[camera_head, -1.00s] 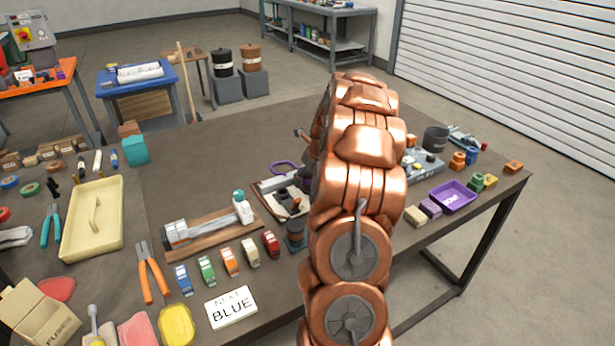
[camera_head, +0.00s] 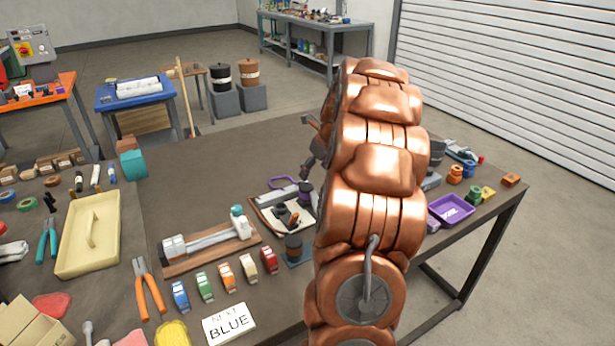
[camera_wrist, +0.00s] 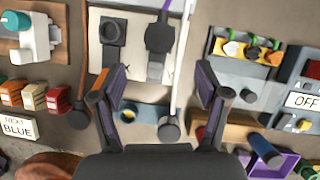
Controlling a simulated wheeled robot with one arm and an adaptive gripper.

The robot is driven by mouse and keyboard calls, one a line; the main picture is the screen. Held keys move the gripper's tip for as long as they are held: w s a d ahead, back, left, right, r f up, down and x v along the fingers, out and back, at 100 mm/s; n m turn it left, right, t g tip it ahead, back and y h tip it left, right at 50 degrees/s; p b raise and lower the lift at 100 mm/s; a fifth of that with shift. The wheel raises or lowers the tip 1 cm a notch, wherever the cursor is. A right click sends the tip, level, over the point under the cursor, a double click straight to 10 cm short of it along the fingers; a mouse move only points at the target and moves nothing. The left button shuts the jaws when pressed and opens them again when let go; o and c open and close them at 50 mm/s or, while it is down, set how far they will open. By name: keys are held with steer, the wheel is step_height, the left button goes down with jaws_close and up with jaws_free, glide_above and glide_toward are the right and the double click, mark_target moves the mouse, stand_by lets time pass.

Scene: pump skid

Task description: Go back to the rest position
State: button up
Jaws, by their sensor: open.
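My gripper (camera_wrist: 157,82) is open in the wrist view. Its two dark fingers stand wide apart, and nothing shows held between them. It is above the bench, over a pale board (camera_wrist: 135,55) with dark parts on it. In the head view my copper arm rises over the right half of the bench (camera_head: 215,160). Only a little of my gripper (camera_head: 314,140) shows past the arm's left side there. The pale board (camera_head: 270,212) also lies left of the arm in the head view. I cannot tell the exact height of the fingers above it.
A wooden stand with a white fixture (camera_head: 210,240), several coloured blocks and a card reading NEXT BLUE (camera_head: 229,322) lie left of my arm. A purple tray (camera_head: 451,210) lies to its right. My arm hides part of the bench. The bench's back middle is clear.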

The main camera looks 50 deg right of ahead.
steer(key=shift+s+r, duration=0.15)
steer(key=shift+r, duration=0.2)
steer(key=shift+a, duration=0.1)
steer(key=s+a+r+n+g+y+p, duration=0.1)
steer(key=s+a+r+n+g, duration=0.15)
steer(key=a+n, duration=1)
steer(key=s+a+r+n+g+y, duration=0.1)
steer(key=s+a+n, duration=0.45)
steer(key=a, duration=1.25)
steer(key=s+a+f+n+g, duration=0.1)
steer(key=s+a+n, duration=0.5)
steer(key=s+n, duration=0.3)
steer(key=s+a+f+n+g+h+p, duration=0.1)
steer(key=s+a+n, duration=0.4)
steer(key=s+n, duration=0.5)
steer(key=shift+s+a+g+h, duration=0.3)
steer(key=shift+s+a+g, duration=0.1)
steer(key=shift+g, duration=0.05)
